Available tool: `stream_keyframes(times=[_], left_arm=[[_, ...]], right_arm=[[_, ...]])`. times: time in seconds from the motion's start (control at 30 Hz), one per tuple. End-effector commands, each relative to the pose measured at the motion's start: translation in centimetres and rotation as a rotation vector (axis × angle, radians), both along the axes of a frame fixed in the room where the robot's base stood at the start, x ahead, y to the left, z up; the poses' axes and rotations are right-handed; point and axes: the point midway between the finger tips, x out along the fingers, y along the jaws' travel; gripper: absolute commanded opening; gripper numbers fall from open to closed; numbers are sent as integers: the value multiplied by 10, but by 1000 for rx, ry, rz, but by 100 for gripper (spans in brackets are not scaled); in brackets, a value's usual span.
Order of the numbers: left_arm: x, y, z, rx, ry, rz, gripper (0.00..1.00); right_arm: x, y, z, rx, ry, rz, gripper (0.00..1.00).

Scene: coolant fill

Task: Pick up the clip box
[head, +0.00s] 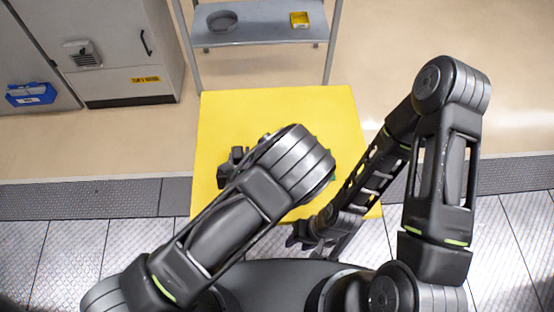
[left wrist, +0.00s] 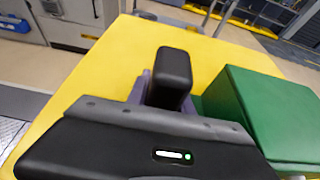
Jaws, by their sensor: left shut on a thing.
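My left gripper (head: 232,165) is low over the yellow table top (head: 225,110), left of its middle. In the left wrist view its dark finger (left wrist: 172,75) stands in front of a purple-grey thing (left wrist: 138,90), which it is shut on. This seems to be the clip box; most of it is hidden by the finger and gripper body, and I cannot tell whether it touches the table. My right gripper (head: 303,236) is near the table's front edge, apart from the held thing; its jaw opening is unclear.
A green box (left wrist: 265,110) stands right of my left gripper, mostly hidden in the head view. Behind the table, a grey shelf (head: 262,30) holds a round dark dish (head: 222,20) and a yellow box (head: 299,19). A blue bin (head: 31,94) is on the left cabinet.

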Motion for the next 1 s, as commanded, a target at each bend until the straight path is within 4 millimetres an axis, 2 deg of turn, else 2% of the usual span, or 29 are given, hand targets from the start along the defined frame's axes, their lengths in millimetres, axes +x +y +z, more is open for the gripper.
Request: stream_keyframes(times=[0.3,0.43,0.57,0.83,1.0], left_arm=[[0,0,1,-2,-2,1,0],[1,0,9,-3,-3,1,0],[1,0,27,-5,-3,2,0],[1,-1,73,-7,-5,2,0],[1,-1,94,-5,-3,1,0]], right_arm=[[0,0,0,0,0,0,36],[0,0,3,0,1,0,36],[0,-1,9,-1,3,0,36],[0,-1,7,-2,4,0,36],[0,-1,7,-1,3,0,36]])
